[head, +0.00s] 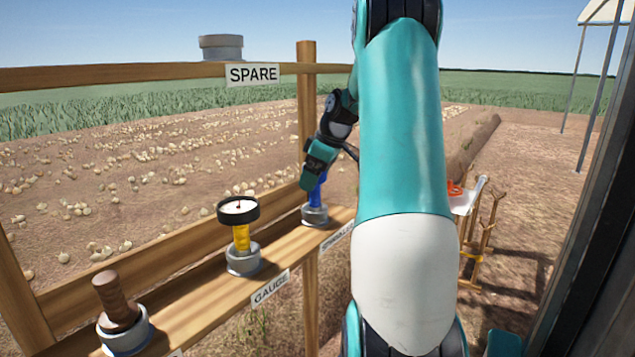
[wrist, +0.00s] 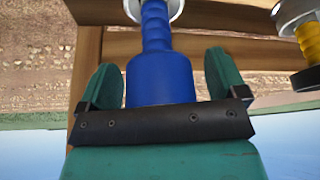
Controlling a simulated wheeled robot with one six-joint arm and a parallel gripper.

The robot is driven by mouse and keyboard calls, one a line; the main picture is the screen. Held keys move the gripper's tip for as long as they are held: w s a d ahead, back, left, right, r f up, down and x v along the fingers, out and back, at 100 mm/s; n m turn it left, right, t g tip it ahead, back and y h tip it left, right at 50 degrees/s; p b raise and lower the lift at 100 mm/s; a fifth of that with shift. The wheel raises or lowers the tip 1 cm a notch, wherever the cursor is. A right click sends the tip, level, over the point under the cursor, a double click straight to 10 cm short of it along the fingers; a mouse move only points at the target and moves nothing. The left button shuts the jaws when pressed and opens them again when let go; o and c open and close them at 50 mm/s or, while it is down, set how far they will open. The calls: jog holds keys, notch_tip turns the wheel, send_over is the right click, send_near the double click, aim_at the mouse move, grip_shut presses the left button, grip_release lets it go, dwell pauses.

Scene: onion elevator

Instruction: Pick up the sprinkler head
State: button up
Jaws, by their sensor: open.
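The sprinkler head (head: 318,192) is a blue stepped piece standing upright in a grey round holder (head: 315,216) on the wooden shelf. In the wrist view the blue sprinkler head (wrist: 160,78) sits between the two green fingers of my gripper (wrist: 163,65), its wide part close to the black palm plate. A gap shows on each side of it, so the fingers are open around it and apart from it. In the head view my gripper (head: 316,172) is over the top of the sprinkler head and hides part of it.
A gauge (head: 239,209) with a yellow stem stands in another holder to the left; its yellow part (wrist: 309,42) also shows in the wrist view. A brown-handled piece (head: 115,300) stands nearer. A wooden post (head: 307,110) and rail (head: 150,74) rise behind the shelf.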

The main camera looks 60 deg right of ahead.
jog(key=c, duration=1.2)
jog(key=shift+o, duration=0.2)
jog(key=shift+r, duration=0.15)
